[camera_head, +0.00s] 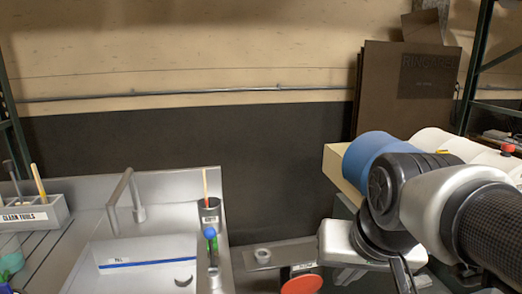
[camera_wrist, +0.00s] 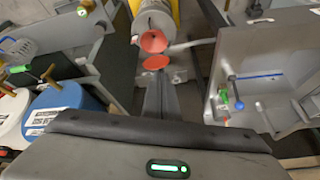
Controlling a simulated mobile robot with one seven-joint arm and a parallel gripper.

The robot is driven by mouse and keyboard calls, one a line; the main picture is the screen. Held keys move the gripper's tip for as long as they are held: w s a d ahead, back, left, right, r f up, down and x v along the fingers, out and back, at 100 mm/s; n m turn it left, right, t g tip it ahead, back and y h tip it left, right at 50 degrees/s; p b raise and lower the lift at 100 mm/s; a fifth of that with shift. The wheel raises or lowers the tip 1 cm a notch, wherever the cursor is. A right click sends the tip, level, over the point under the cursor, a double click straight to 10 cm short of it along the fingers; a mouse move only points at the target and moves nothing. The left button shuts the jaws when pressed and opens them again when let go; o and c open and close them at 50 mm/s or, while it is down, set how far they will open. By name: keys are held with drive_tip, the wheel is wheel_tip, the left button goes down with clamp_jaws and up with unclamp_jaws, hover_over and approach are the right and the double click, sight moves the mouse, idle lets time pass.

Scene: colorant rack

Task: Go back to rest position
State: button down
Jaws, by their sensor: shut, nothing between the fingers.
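My gripper (camera_wrist: 160,78) shows in the wrist view with its dark fingers together and nothing between them. The fingertips point toward two red round pieces, an upper one (camera_wrist: 153,41) and a lower one (camera_wrist: 157,62); I cannot tell how far away these are. In the head view my arm comes in from the right, and the dark fingers (camera_head: 403,274) point down near the bottom edge. Their tips are cut off there. A red round piece (camera_head: 302,284) lies to their left, apart from them.
A blue drum (camera_head: 372,158) and white drums (camera_head: 440,141) lie behind my arm at the right. A grey sink (camera_head: 150,250) with a tap (camera_head: 127,200) stands at the left. A tool holder (camera_head: 35,214) is beside it. Dark boards (camera_head: 405,90) lean on the wall.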

drive_tip(key=s+r+n+p, duration=0.1)
drive_tip(key=s+r+p, duration=0.3)
drive_tip(key=r+p, duration=1)
drive_tip(key=shift+s+r+n+p, duration=0.15)
drive_tip(key=shift+r+n+p, duration=0.2)
drive_tip(key=shift+p, duration=0.45)
drive_tip(key=shift+s, duration=0.1)
